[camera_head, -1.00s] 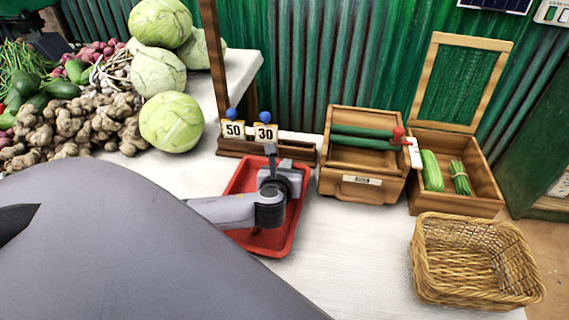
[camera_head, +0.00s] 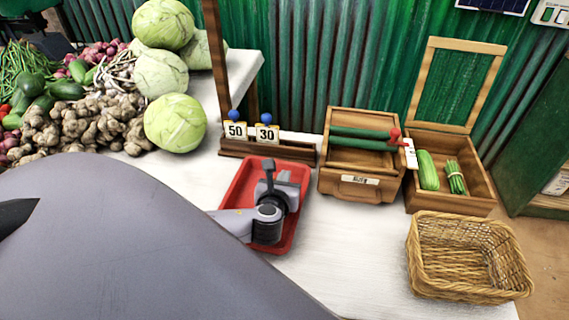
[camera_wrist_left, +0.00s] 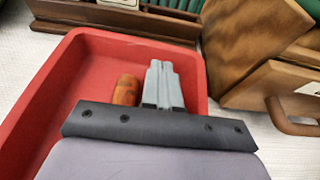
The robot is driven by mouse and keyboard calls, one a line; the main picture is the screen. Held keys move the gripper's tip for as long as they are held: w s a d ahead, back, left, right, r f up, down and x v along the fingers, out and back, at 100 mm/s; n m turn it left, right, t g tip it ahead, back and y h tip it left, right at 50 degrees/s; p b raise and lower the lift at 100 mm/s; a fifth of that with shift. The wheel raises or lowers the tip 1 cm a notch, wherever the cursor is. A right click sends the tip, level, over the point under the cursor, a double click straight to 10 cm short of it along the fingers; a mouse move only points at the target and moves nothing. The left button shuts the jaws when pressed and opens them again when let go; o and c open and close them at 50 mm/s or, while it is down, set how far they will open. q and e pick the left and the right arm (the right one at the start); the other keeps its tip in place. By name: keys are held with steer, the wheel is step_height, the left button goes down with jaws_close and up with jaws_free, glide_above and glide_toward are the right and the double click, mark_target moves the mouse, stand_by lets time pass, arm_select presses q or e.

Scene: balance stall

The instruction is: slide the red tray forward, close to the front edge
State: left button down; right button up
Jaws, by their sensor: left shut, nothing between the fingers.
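The red tray (camera_head: 239,186) lies on the white table, and its red wall also shows in the left wrist view (camera_wrist_left: 60,80). My left gripper (camera_head: 281,188) is over the tray's inside and covers much of it in the head view. In the left wrist view its fingers (camera_wrist_left: 162,68) are shut together and empty, pointing toward the tray's far wall. An orange-brown rounded piece (camera_wrist_left: 126,90) lies in the tray just left of the fingers. Whether the fingers touch the tray is not clear. My right gripper is not in view.
Behind the tray is a wooden stand with 50 and 30 tags (camera_head: 268,149). A wooden box (camera_head: 362,187) stands to its right, with a wicker basket (camera_head: 468,255) nearer. Cabbages (camera_head: 175,123) and ginger are at left.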

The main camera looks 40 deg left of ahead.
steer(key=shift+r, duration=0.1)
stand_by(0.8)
arm_select(q)
steer(key=shift+r+p, duration=0.9)
steer(key=shift+p, duration=0.25)
steer(key=shift+f, duration=0.1)
steer(key=shift+a+r+p, duration=0.15)
steer(key=shift+r+p, duration=0.15)
steer(key=shift+p, duration=0.1)
steer(key=s+d, duration=0.2)
steer(key=s, duration=0.1)
steer(key=s+d, duration=0.2)
steer(key=s, duration=0.2)
steer(key=s+d, duration=0.2)
steer(key=s, duration=0.1)
steer(key=shift+s+f, duration=0.1)
steer(key=shift+s, duration=0.2)
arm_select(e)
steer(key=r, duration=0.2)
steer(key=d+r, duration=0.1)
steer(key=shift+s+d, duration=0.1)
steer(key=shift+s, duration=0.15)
